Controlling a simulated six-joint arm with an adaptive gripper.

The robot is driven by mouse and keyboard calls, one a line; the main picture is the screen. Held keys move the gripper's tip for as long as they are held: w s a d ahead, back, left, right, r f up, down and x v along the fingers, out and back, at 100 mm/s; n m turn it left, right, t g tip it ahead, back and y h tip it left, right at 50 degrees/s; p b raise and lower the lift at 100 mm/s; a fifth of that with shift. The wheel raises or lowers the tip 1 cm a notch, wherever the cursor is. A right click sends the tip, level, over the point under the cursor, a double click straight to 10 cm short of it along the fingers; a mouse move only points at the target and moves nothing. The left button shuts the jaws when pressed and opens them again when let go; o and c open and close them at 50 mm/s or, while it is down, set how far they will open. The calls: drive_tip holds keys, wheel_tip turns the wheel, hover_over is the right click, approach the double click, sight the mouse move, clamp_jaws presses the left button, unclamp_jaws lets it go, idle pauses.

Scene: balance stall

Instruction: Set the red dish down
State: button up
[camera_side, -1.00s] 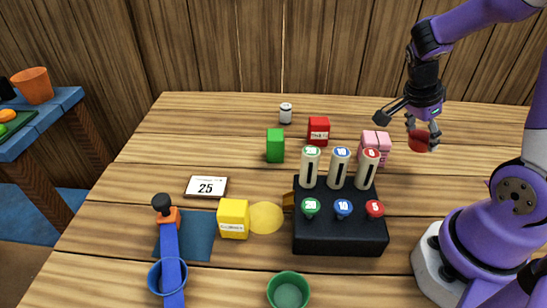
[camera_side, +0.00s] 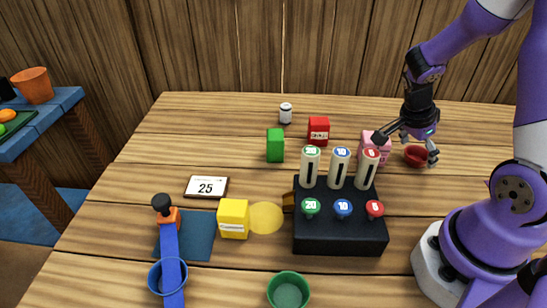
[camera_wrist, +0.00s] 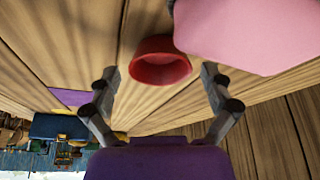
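The red dish (camera_side: 415,157) rests upright on the table at the right, beside the pink block. In the wrist view the red dish (camera_wrist: 160,70) lies between and just beyond my fingertips, with a gap on each side. My gripper (camera_side: 412,148) is open above and around the dish, and its spread fingers also show in the wrist view (camera_wrist: 160,80). The dish looks empty, though its inside is only partly visible.
The pink block (camera_side: 372,143) stands close to the dish on its left and looms large in the wrist view (camera_wrist: 250,35). A black weight rack (camera_side: 340,238), a red box (camera_side: 319,130) and a green block (camera_side: 275,146) stand further left. Table right of the dish is clear.

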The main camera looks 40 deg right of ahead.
drive_tip(key=w+a+r+n, duration=0.15)
drive_tip(key=a+r, duration=0.35)
drive_tip(key=r, duration=0.7)
drive_tip(key=a+r+n+t+y, duration=0.1)
drive_tip(key=a+n+t, duration=0.1)
drive_tip(key=a+n, duration=0.3)
drive_tip(key=a+r+n+t+y, duration=0.1)
drive_tip(key=a+n+t, duration=0.2)
drive_tip(key=n, duration=0.6)
drive_tip(key=a+r+n+t+y, duration=0.2)
drive_tip(key=a+n, duration=0.4)
drive_tip(key=n, duration=0.1)
drive_tip(key=shift+w+a+r, duration=0.1)
drive_tip(key=shift+w+a, duration=0.1)
drive_tip(key=shift+a, duration=0.15)
drive_tip(key=shift+o, duration=0.2)
drive_tip(key=shift+w, duration=0.1)
